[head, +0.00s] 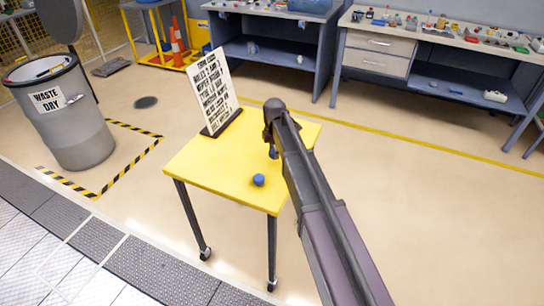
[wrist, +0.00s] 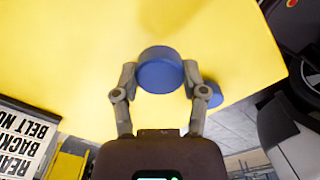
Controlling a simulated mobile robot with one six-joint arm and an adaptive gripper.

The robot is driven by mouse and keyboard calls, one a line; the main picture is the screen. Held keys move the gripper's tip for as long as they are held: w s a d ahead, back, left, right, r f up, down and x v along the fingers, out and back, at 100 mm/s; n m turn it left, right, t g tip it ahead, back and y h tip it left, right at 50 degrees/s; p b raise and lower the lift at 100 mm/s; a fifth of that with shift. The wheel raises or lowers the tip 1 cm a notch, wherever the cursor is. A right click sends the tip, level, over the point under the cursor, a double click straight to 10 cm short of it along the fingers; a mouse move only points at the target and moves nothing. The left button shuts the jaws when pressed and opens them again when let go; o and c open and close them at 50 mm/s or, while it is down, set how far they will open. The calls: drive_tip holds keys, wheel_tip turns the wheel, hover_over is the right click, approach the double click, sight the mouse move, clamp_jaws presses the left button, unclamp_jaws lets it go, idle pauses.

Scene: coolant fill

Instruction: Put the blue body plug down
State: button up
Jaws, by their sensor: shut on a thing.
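The blue body plug (wrist: 160,72) is a short round blue piece held between the two fingertips of my gripper (wrist: 160,78) in the wrist view. In the head view a small bit of blue, the plug (head: 273,154), shows below the end of my arm, over the right part of the yellow table (head: 215,165). My arm hides most of my gripper there. I cannot tell whether the plug touches the tabletop.
A second blue piece (head: 258,180) stands near the table's front edge; it also shows beside the right finger in the wrist view (wrist: 209,96). A lettered sign (head: 214,90) stands at the table's back left. The table's left part is clear.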

sight(273, 163)
drive_tip(key=shift+w, duration=0.1)
drive_tip(key=shift+w+a, duration=0.15)
drive_tip(key=shift+w, duration=0.1)
drive_tip(key=shift+w+a+f+b, duration=0.15)
drive_tip(key=shift+w+f+b, duration=0.15)
drive_tip(key=shift+f+b, duration=1.55)
drive_tip(key=o, duration=0.9)
wheel_tip(273, 163, up, 12)
drive_tip(key=p, duration=1.2)
